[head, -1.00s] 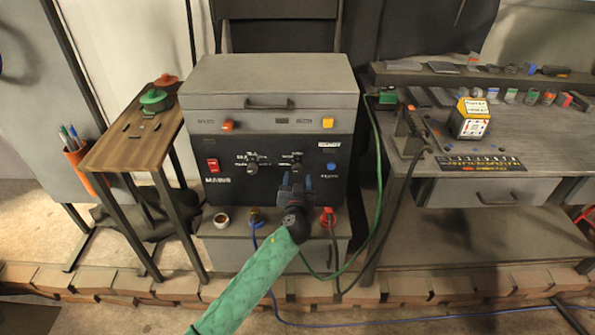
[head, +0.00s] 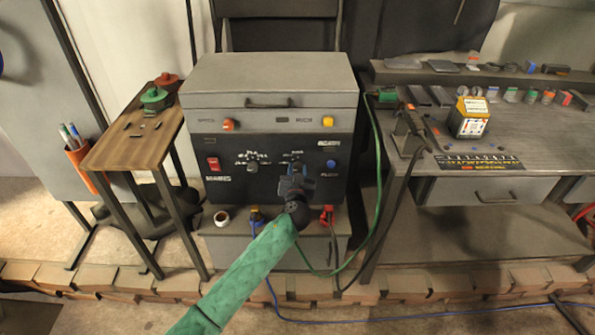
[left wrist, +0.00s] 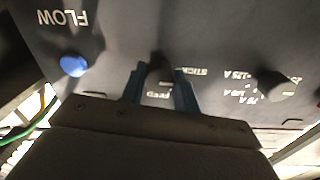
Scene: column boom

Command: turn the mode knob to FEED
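The mode knob (left wrist: 159,73) is a dark knob on the black front panel (left wrist: 225,45). In the left wrist view it sits between the tips of my left gripper (left wrist: 159,80), with the labels STICK and FEED upside down beside it. The fingers stand apart on either side of the knob, with no clear contact visible. Where the knob points is too dark to tell. In the head view my left gripper (head: 295,172) is in front of the panel and covers most of the knob. My right gripper is not in view.
A second knob (head: 253,167) and a red switch (head: 213,164) are left of the gripper. A blue FLOW button (head: 331,164) is close on its right. Cable plugs (head: 327,215) stick out below. A wooden side table (head: 125,150) and a workbench (head: 540,150) flank the machine.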

